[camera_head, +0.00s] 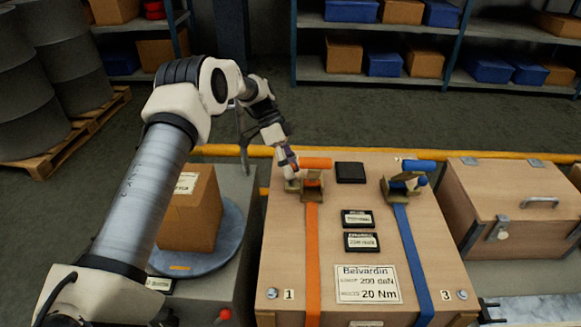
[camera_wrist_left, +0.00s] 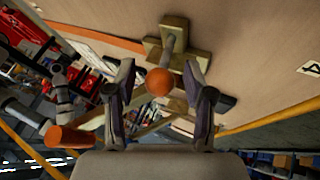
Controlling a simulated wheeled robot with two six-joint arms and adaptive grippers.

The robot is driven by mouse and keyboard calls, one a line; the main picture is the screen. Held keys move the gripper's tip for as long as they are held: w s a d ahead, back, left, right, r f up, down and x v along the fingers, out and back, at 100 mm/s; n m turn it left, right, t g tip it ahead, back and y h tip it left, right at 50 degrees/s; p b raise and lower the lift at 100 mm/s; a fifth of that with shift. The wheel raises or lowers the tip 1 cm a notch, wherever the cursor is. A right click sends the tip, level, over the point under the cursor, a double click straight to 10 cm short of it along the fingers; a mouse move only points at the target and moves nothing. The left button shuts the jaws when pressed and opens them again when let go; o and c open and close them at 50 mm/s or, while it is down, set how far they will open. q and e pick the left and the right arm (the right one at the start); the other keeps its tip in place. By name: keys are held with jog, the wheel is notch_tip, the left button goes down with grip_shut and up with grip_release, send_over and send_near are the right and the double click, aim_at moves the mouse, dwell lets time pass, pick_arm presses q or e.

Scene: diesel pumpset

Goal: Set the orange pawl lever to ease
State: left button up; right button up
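The orange ratchet (camera_head: 311,188) sits on top of the wooden crate (camera_head: 285,245), at the far end of an orange strap, with an orange handle (camera_head: 315,163). My left gripper (camera_head: 289,165) is at the left side of this ratchet. In the left wrist view, the orange ball knob (camera_wrist_left: 159,82) of the pawl lever stands on a grey stem between the two open fingers of my left gripper (camera_wrist_left: 160,95). Gaps show on both sides of the knob. The head view does not show the knob clearly. My right gripper is not in view.
A blue ratchet (camera_head: 402,186) with a blue strap stands to the right on the same crate. Dark plates (camera_head: 357,218) and a white label (camera_head: 367,285) lie between the straps. A cardboard box (camera_head: 190,208) on a round plate stands left; a smaller wooden chest (camera_head: 515,210) stands right.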

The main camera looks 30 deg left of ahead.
pick_arm(q)
jog(key=v, duration=1.2)
